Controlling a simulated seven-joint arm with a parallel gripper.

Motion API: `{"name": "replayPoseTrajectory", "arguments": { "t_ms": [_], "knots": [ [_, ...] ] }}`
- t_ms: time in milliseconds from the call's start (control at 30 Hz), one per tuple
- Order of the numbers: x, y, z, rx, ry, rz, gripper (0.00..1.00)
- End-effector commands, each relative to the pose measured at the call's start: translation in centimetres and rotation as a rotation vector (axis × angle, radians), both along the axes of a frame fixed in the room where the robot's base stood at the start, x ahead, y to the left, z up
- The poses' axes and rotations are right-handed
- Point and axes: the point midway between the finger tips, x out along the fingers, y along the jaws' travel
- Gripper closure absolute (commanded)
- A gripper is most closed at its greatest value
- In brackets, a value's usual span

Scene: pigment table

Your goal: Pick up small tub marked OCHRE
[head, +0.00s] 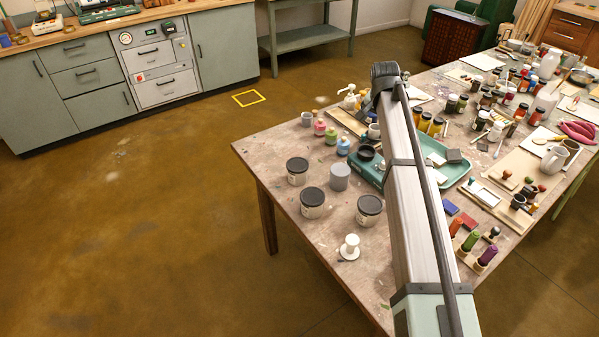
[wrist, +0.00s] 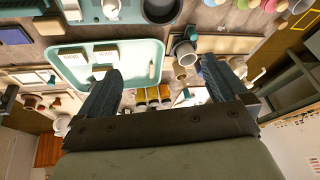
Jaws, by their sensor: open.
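No label reading OCHRE is legible, so I cannot tell which tub carries it. Small dark-lidded jars with yellow contents (head: 424,122) stand behind the green tray. Similar yellow jars (wrist: 153,95) show in the wrist view, between and beyond the fingers. My gripper (wrist: 160,75) is open and empty above the table.
A green tray (head: 458,170) lies mid-table, partly behind my arm; it also shows in the wrist view (wrist: 139,54). Bottles and mugs crowd the right side. The table's near left corner is clear.

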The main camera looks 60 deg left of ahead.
Motion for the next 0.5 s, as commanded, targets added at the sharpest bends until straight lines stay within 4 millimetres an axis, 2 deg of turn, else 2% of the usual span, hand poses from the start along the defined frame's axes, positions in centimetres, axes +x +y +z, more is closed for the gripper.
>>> {"name": "replayPoseTrajectory", "arguments": {
  "t_ms": [33,100,300,400,500],
  "knots": [
    [-3.0,2.1,-0.5,-0.035,0.035,0.065,0.00],
    [-6.9,4.1,-1.2,-0.087,0.082,0.153,0.00],
    [-16.9,8.1,-2.3,-0.213,0.202,0.381,0.00],
    [-20.4,9.1,-2.6,-0.256,0.242,0.463,0.00],
    [-22.6,9.7,-2.8,-0.283,0.268,0.516,0.00]
  ]
}}
